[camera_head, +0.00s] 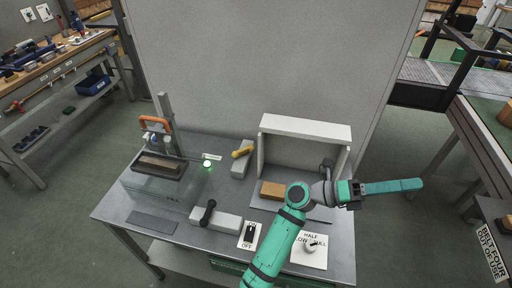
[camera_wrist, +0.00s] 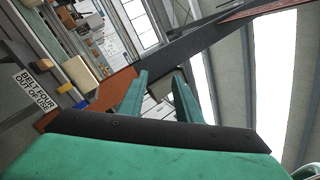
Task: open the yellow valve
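The yellow valve (camera_head: 242,152) is a short yellow lever on a grey block (camera_head: 240,167), at the back middle of the metal table in the head view. The lever lies slanted across the block, its right end higher in the picture. My gripper (camera_head: 420,184) is well to the right of it, past the table's right edge, pointing right and away from the valve. In the wrist view my gripper (camera_wrist: 160,78) shows two teal fingers apart with nothing between them. The valve does not show in the wrist view.
On the metal table (camera_head: 190,232) are a black-handled block (camera_head: 228,221), a switch plate (camera_head: 249,236), a dial plate (camera_head: 308,252), and a brick (camera_head: 272,190) before a pale open housing (camera_head: 305,127). A glass tank (camera_head: 150,196) stands left of the valve. A grey panel rises behind.

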